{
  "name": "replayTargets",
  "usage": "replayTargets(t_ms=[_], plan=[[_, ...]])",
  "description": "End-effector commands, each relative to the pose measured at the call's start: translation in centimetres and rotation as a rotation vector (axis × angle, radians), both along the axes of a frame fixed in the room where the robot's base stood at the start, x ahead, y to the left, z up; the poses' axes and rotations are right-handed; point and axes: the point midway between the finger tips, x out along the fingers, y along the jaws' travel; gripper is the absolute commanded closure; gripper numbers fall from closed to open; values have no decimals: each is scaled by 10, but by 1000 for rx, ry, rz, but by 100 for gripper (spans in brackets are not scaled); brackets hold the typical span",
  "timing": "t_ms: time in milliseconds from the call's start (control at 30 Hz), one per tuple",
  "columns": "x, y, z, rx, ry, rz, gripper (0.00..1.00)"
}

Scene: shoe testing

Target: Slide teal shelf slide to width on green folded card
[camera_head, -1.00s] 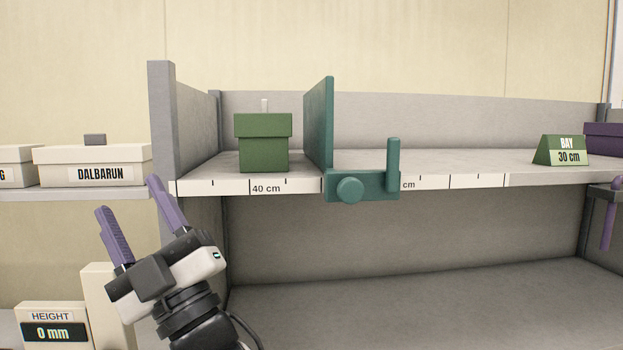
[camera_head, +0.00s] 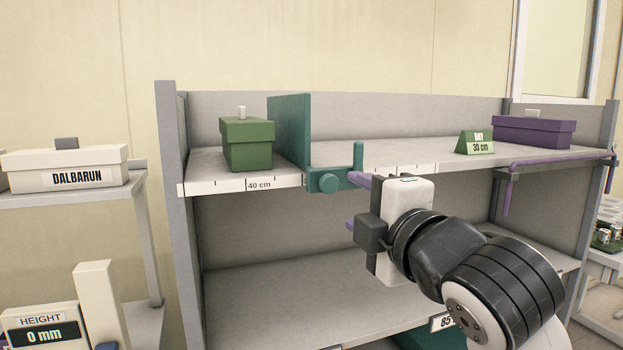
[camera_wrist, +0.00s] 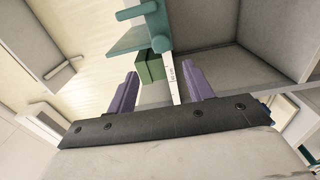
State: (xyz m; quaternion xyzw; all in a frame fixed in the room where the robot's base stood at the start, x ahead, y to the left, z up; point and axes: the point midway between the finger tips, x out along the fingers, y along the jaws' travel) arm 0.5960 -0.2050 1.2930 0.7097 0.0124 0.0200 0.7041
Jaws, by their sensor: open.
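The teal shelf slide (camera_head: 290,130) stands upright on the upper shelf, right of a green box (camera_head: 247,147). Its front bracket has a round knob and an upright handle at the shelf's front edge. The green folded card (camera_head: 475,143) reads "BAY 30 cm" and stands further right on the same shelf. My gripper (camera_head: 354,202) is open and empty, in front of the shelf edge, just right of and below the slide's handle. In the wrist view, my gripper's purple fingers (camera_wrist: 160,88) are apart, and the teal slide (camera_wrist: 143,38) and green box (camera_wrist: 150,68) are beyond them.
A white scale strip (camera_head: 263,184) marked 40 cm runs along the shelf's front edge. A purple box (camera_head: 533,131) sits at the right end, near a purple bar on the shelf front. A "DALBARUN" box (camera_head: 65,168) and a "0 mm" height display (camera_head: 43,333) are at left.

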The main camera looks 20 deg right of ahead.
Motion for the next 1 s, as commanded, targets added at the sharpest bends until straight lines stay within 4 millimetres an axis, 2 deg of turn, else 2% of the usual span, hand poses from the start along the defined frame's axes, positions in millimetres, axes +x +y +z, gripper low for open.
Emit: replayTargets(t_ms=[133, 267, 500, 700, 833, 1000], plan=[[4, -4, 0, -12, 14, -12, 48], [23, -3, 2, -10, 14, -10, 48], [75, -1, 3, -7, 13, -9, 48], [112, 0, 2, -8, 12, -10, 48], [126, 0, 2, -8, 11, -11, 48], [135, 1, 0, -9, 11, -11, 48]])
